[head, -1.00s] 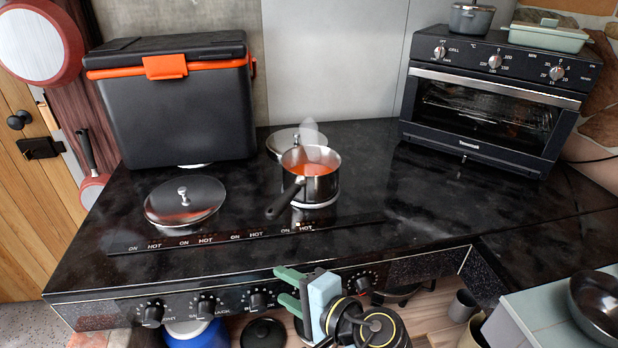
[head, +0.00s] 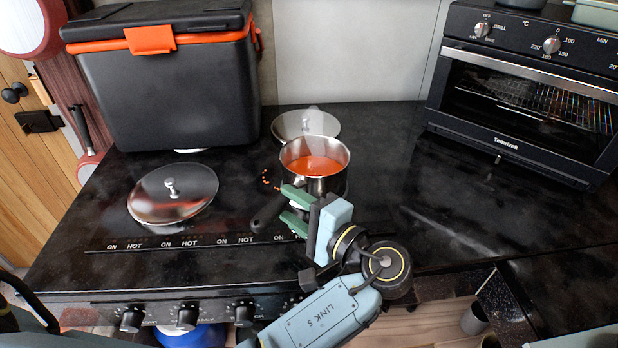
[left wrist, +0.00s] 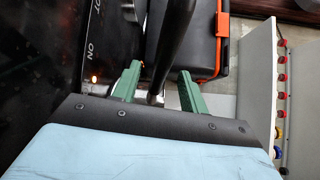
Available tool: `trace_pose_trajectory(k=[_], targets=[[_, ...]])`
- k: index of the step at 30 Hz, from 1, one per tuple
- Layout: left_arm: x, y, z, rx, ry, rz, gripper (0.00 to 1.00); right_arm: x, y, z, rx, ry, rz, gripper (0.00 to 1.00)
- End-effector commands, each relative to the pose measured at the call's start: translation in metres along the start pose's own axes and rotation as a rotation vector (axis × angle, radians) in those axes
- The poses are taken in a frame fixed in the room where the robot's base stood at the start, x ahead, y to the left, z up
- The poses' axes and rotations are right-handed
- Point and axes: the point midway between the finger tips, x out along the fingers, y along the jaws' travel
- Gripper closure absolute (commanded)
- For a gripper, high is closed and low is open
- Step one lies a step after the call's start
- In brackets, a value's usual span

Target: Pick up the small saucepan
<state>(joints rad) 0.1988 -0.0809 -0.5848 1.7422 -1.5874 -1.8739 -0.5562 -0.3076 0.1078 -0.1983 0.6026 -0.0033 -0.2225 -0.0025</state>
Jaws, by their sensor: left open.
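The small saucepan (head: 328,185) stands on the black hob, upright, with orange-red liquid in it. Its black handle (head: 268,213) points to the front left. My left gripper (head: 289,208) is open at the handle, just in front of the pan. In the left wrist view, the dark handle (left wrist: 172,38) runs between the two green fingers of the left gripper (left wrist: 157,75), with gaps on both sides. The fingers hide part of the handle and the pan's lower front in the head view. My right gripper is not in view.
A metal lid (head: 173,193) lies on the hob at left, and another lid (head: 300,123) lies behind the pan. A black cool box (head: 165,95) stands at the back left, a toaster oven (head: 530,100) at the back right. The worktop (head: 410,190) right of the pan is clear.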

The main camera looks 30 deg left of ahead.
Motion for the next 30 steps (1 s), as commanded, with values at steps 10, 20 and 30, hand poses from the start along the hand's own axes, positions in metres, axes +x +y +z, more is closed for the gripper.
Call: trace_pose_trajectory(k=[10,20,30], targets=[[0.044,0.0,-0.004,0.0,-0.002,-0.001,0.57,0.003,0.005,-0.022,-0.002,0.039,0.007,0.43],[0.053,0.0,-0.004,0.0,0.0,0.001,0.57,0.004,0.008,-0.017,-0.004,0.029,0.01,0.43],[0.053,0.0,-0.004,0.0,0.0,0.001,0.99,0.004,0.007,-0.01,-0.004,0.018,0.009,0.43]])
